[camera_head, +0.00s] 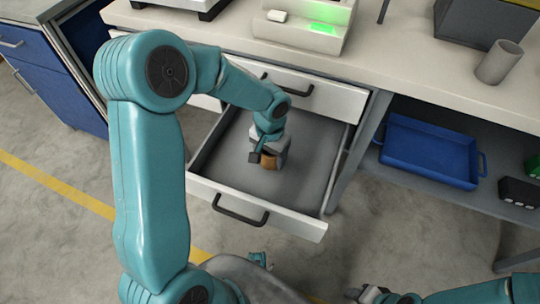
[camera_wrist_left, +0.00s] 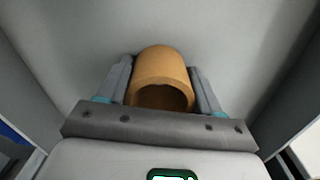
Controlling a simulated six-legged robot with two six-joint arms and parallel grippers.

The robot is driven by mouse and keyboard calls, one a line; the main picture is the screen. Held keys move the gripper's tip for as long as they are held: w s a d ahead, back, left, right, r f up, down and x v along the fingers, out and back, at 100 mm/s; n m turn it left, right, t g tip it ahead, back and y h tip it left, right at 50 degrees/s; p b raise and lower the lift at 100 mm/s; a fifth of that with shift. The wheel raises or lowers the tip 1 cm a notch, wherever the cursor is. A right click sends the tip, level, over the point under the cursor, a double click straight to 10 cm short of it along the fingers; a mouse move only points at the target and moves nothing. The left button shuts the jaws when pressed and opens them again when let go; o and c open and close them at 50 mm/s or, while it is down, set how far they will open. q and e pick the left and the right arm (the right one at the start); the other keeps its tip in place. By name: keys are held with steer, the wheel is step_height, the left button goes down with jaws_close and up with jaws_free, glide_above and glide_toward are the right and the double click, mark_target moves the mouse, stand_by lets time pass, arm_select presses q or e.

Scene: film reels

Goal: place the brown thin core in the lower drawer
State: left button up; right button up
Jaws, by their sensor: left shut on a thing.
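The brown thin core (camera_head: 269,161) is a short hollow tube. My left gripper (camera_head: 262,157) is shut on it, inside the open lower drawer (camera_head: 290,222). In the left wrist view the core (camera_wrist_left: 163,66) sits between the two fingers of the left gripper (camera_wrist_left: 162,88), its open end facing the camera. The grey drawer floor lies behind it; I cannot tell whether the core touches it. Part of my right arm, with what seems to be its gripper (camera_head: 385,296), shows at the bottom edge, cut off.
The upper drawer (camera_head: 325,98) above is closed. The lower drawer is otherwise empty. A blue tray (camera_head: 428,150) and a black box (camera_head: 518,191) stand on the shelf at right. A grey cup (camera_head: 499,63) and a device with green light (camera_head: 305,28) stand on the bench top.

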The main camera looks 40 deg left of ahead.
arm_select(q)
steer(key=shift+r, duration=0.15)
steer(key=shift+f, duration=0.2)
steer(key=o, duration=1)
steer(key=shift+o, duration=0.2)
steer(key=shift+r, duration=0.1)
steer(key=shift+r, duration=0.3)
step_height(320, 180, up, 12)
steer(key=p, duration=0.3)
steer(key=shift+f, duration=0.2)
